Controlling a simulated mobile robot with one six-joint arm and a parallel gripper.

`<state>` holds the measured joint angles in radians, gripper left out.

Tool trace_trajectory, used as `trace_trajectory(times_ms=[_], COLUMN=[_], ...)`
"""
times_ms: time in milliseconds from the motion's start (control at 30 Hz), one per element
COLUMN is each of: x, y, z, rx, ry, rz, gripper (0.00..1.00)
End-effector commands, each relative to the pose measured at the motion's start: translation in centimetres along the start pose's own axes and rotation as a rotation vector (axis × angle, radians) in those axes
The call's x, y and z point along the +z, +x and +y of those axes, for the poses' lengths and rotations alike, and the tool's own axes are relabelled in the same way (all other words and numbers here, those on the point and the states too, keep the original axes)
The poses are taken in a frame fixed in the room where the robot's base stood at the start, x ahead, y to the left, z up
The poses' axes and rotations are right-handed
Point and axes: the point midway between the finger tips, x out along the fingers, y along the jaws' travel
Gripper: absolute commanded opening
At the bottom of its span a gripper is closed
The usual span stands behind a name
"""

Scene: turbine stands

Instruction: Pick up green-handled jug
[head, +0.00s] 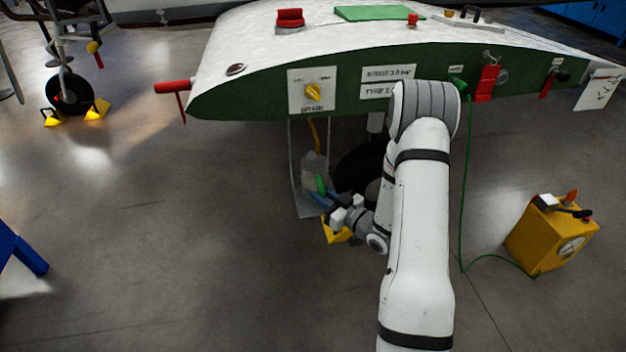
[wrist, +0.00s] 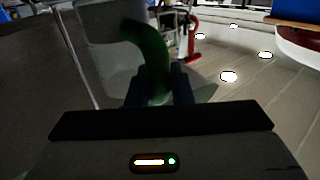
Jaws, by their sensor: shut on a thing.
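The green-handled jug (head: 313,168) is a clear, pale vessel under the wing panel, just left of the dark wheel. Its green handle (head: 321,186) faces my gripper (head: 332,201). In the wrist view the handle (wrist: 150,55) curves down between the two dark fingers of my gripper (wrist: 158,84), which are shut on it. The jug's translucent body (wrist: 105,50) shows behind the handle. Where the jug's base rests is hard to tell.
The white wing panel (head: 300,50) with a green edge hangs over the jug. A yellow chock (head: 336,232) sits below my gripper. A yellow gauge box (head: 552,236) with a green hose (head: 464,180) stands at right.

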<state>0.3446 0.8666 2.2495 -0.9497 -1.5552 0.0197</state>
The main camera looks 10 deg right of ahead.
Motion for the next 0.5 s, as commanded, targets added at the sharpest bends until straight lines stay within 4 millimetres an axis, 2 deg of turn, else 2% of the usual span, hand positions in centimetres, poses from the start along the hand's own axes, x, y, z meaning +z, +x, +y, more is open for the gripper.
trace_trajectory(times_ms=[133,500], x=[0.01,-0.02], y=[-0.02,-0.04], z=[0.02,0.05], rx=[0.000,0.001], ry=[0.000,0.000], rz=[0.000,0.000], gripper=[0.00,0.00])
